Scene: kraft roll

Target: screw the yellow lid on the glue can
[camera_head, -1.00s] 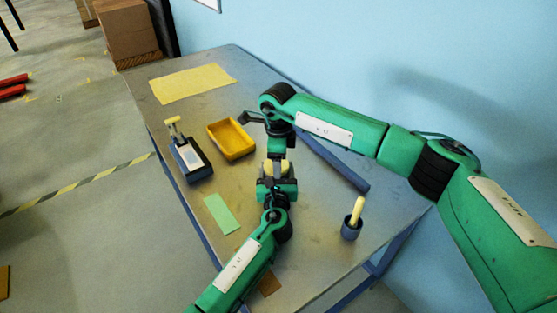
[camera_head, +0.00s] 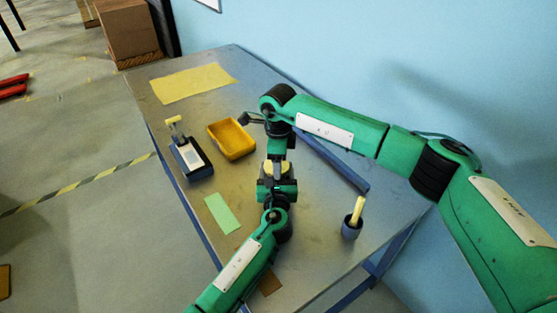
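The yellow lid (camera_head: 270,168) shows as a small pale-yellow patch between my two grippers, at the middle of the table. My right gripper (camera_head: 279,156) points down onto it from above, and a grey finger covers part of it. I cannot tell whether the fingers press on the lid. My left gripper (camera_head: 277,181) reaches in from below in the picture and is closed around the spot just under the lid, where the glue can is. The can is almost wholly hidden by the gripper, so its rim and the lid's seating cannot be seen.
On the grey table (camera_head: 310,240) are a yellow tray (camera_head: 232,140), a dark-blue box with a pale-handled tool (camera_head: 190,160), a green sheet (camera_head: 222,213), a yellow sheet (camera_head: 194,83), a blue bar (camera_head: 338,167) and a blue cup with a yellow stick (camera_head: 351,229). A blue wall stands behind.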

